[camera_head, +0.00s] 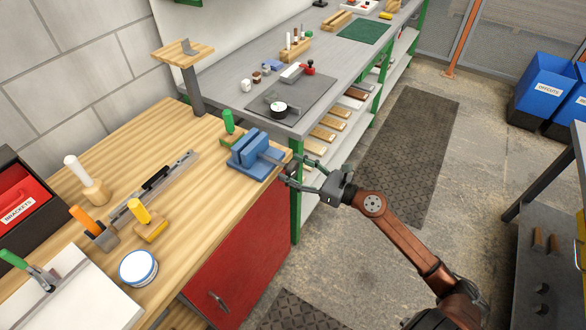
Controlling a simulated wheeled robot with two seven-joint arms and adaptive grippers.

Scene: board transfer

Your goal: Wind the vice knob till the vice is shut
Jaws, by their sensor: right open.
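The blue vice (249,150) sits at the right edge of the wooden workbench in the head view. Its jaws look parallel, with a dark gap between them. A screw runs from its right side toward the bench edge, where the knob is largely hidden by my right gripper's fingers. My right gripper (297,174) is open at the end of the screw, its fingertips around or beside the knob; I cannot tell whether they touch it. My left gripper is not in view.
A green-handled tool (228,122) stands just behind the vice. A yellow-handled tool (140,213), an orange-handled tool (82,220) and a round tin (138,267) stand on the bench's left part. A grey bench (220,82) adjoins behind. Open floor lies to the right.

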